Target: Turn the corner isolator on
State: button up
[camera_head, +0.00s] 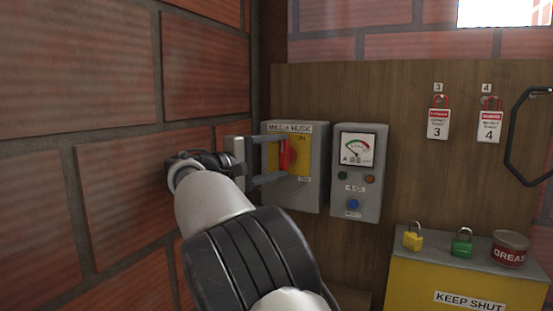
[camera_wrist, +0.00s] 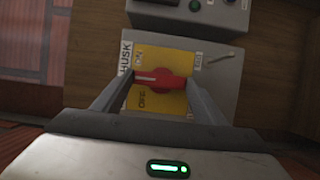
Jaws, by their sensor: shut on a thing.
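The corner isolator is a grey box (camera_head: 313,165) labelled "MILL + HUSK" on the board near the brick corner. It also shows in the wrist view (camera_wrist: 222,75). Its yellow plate (camera_wrist: 176,56) has ON and OFF lettering. The red handle (camera_head: 287,154) stands upright in the head view, and in the wrist view (camera_wrist: 176,80) it lies crosswise with a white mark towards the "HUSK" label side. The arm comes from below.
A grey meter box (camera_head: 358,190) with a dial and a blue button stands close to the right of the isolator. A brick wall (camera_head: 110,70) is close on the left. A yellow box (camera_head: 425,285) with padlocks and a grease tin is lower right. Numbered tags (camera_head: 438,122) hang above it.

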dwell(0.4)
jog(key=o, duration=1.1)
jog(key=shift+c, duration=0.2)
